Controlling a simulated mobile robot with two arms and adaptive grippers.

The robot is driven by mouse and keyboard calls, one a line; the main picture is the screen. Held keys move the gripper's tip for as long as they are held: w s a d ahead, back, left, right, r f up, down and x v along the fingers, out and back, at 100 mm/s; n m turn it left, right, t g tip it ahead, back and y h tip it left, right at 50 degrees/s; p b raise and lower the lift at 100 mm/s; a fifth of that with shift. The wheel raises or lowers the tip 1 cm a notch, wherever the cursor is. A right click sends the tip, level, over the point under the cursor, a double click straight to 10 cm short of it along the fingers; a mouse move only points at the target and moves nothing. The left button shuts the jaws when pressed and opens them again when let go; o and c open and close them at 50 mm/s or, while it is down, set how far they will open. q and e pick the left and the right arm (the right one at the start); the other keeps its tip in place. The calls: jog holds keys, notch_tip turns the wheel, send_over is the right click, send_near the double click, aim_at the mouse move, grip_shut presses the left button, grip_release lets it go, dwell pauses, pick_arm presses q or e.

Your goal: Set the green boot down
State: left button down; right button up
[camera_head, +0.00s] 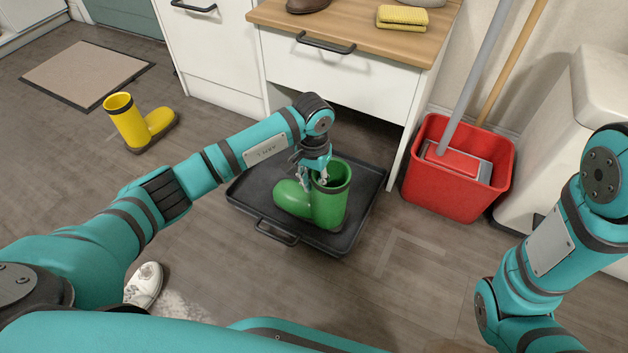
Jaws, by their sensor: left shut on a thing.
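The green boot (328,206) stands upright at the black tray (362,226) on the floor, its toe pointing left. Whether its sole touches the tray is hard to tell. My left gripper (314,183) is shut on the rim of the boot's shaft, on its left side. The fingertips are partly hidden by the shaft. My right arm comes in at the right edge, and its gripper is out of the picture.
A red bucket (440,190) with mop handles stands right of the tray. A yellow boot (130,122) stands on the floor at left, near a doormat (85,72). A white drawer unit (335,70) rises behind the tray. A white shoe (144,286) lies at lower left.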

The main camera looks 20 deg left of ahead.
pick_arm(q)
jog(key=shift+f+b, duration=0.4)
jog(key=c, duration=1.4)
grip_release()
notch_tip(320, 180, up, 12)
